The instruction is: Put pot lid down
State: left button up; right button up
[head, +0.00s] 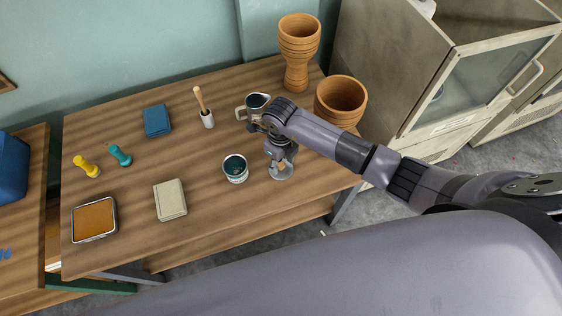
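The pot lid (282,173) is a small grey disc in the head view, near the right front part of the wooden table. My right gripper (281,162) points down over its middle and appears shut on it. The lid is at or just above the tabletop; I cannot tell whether it touches. The open pot (236,176), light-coloured with dark teal inside, stands upright just left of the lid, apart from it. My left gripper is not in view.
On the table (140,200) are a mug (257,101), a brush in a holder (207,118), a blue block (157,120), a pale block (170,199), a framed tray (94,219) and yellow and teal stamps. A cabinet (400,60) is beyond.

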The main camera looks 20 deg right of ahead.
aim_at(281, 164)
notch_tip(281, 164, up, 11)
dwell(0.3)
jog(key=shift+f, duration=0.1)
dwell(0.4)
